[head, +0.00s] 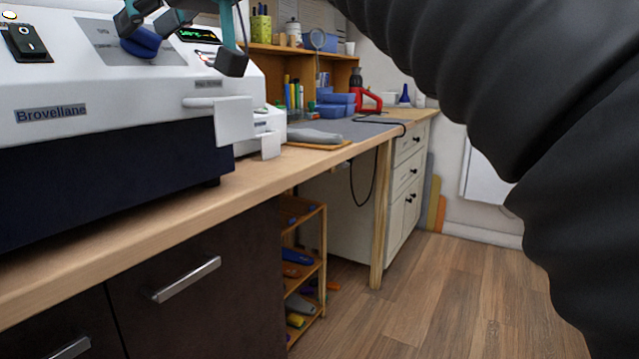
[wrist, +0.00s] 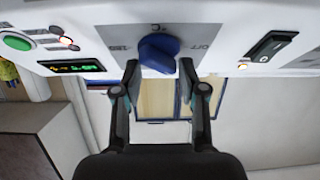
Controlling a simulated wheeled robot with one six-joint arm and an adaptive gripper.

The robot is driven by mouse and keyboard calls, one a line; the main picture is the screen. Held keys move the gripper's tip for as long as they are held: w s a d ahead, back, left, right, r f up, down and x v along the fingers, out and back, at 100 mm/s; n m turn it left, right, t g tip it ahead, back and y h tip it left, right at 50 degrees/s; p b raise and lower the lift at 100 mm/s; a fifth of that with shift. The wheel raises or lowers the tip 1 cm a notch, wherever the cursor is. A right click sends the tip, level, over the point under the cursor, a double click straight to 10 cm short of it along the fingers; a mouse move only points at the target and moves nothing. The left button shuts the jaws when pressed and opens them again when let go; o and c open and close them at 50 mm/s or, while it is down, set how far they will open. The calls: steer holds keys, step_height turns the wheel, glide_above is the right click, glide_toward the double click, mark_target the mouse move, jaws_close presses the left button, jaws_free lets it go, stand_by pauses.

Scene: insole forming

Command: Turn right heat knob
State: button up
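A blue heat knob (head: 141,42) sits on a grey label plate on the white front of the Brovellane machine (head: 50,85). It is the only knob visible, and it also shows in the wrist view (wrist: 158,53). My gripper (head: 182,40) is at the knob, with its dark fingertips apart. In the wrist view my gripper (wrist: 160,67) has one fingertip on each side of the knob's near end, with small gaps showing. I cannot tell whether either fingertip touches it. The wrist view appears upside down, with inverted "OFF" lettering beside the knob.
A black rocker switch (wrist: 272,46) and a green-lit display (wrist: 71,66) flank the knob, with a green button (wrist: 16,41) beyond. White brackets (head: 234,121) stick out at the machine's right end. The wooden workbench (head: 205,185) runs underneath. The floor (head: 450,290) at right is clear.

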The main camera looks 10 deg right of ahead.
steer(key=m+t+h, duration=0.1)
steer(key=m, duration=0.1)
steer(key=m+h, duration=0.1)
steer(key=m, duration=0.2)
steer(key=m+t+h+p, duration=0.1)
steer(key=m+h, duration=0.1)
steer(key=m, duration=0.1)
steer(key=shift+s+a+t, duration=0.1)
steer(key=shift+a+t, duration=0.1)
steer(key=shift+t, duration=0.1)
steer(key=v, duration=1.4)
steer(key=w+d+f+g+h+p, duration=0.1)
steer(key=d+f, duration=0.3)
steer(key=f, duration=0.6)
steer(key=w+d+f+m+g+h+p, duration=0.1)
steer(key=d+f+h, duration=0.2)
steer(key=f, duration=0.7)
steer(key=w+d+f+g+h+p, duration=0.1)
steer(key=d+f+h, duration=0.1)
steer(key=d+f, duration=0.4)
steer(key=shift+w+f, duration=0.25)
steer(key=shift+f, duration=1.8)
steer(key=shift+d, duration=0.2)
